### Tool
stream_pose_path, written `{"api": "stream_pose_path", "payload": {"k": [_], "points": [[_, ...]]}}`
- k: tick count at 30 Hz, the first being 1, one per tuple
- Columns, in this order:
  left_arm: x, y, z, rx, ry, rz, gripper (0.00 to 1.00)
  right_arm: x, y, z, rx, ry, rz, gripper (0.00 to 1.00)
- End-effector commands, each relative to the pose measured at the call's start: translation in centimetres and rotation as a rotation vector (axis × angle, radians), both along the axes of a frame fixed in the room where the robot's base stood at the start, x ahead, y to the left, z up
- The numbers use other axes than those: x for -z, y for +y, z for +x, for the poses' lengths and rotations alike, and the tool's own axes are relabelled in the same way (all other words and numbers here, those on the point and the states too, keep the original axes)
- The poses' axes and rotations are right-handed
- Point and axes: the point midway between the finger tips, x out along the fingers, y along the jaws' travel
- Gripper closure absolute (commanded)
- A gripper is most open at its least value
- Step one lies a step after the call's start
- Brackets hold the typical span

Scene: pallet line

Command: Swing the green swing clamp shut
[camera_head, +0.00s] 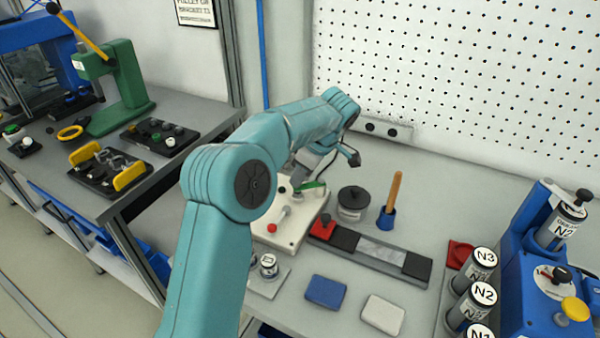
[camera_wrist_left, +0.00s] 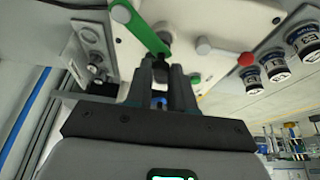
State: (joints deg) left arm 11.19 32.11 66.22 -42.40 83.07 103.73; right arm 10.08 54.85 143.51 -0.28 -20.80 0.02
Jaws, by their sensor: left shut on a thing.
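The green swing clamp (camera_head: 313,185) sits on a pale fixture plate (camera_head: 290,238), mostly behind my left arm in the head view. In the left wrist view the green clamp arm (camera_wrist_left: 138,24) runs from the top left down to a dark post between my fingertips. My left gripper (camera_wrist_left: 163,70) is shut there, at the clamp's end; the exact contact is partly hidden by the fingers. A small green piece (camera_wrist_left: 195,78) shows beside the right-hand finger. A lever with a red knob (camera_head: 272,228) stands on the same plate. My right gripper is not in view.
Right of the plate are a dark round pot (camera_head: 353,201), a wooden handle in a blue cup (camera_head: 393,195) and a bar with a red block (camera_head: 322,229). Blue (camera_head: 325,291) and white pads lie in front. Labelled cylinders (camera_head: 473,270) and a blue machine stand far right.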

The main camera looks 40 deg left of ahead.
Motion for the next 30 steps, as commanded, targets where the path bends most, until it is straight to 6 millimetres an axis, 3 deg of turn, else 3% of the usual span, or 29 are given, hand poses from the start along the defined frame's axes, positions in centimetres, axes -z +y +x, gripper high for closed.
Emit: {"api": "stream_pose_path", "payload": {"k": [14, 15, 17, 26, 30], "points": [[-0.1, -0.1, 0.0, -0.014, -0.002, 0.0, 1.0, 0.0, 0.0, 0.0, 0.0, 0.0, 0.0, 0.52], [-0.1, -0.1, 0.0, -0.014, -0.002, 0.0, 0.68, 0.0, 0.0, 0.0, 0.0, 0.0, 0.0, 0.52], [-0.1, -0.1, 0.0, -0.014, -0.002, -0.001, 0.52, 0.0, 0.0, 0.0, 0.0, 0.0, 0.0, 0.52], [-0.2, -0.1, 0.0, -0.013, -0.001, 0.0, 0.52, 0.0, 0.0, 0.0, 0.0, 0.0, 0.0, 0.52], [-1.5, -0.7, 0.3, -0.011, -0.003, 0.0, 0.52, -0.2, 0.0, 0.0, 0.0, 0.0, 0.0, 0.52]]}}
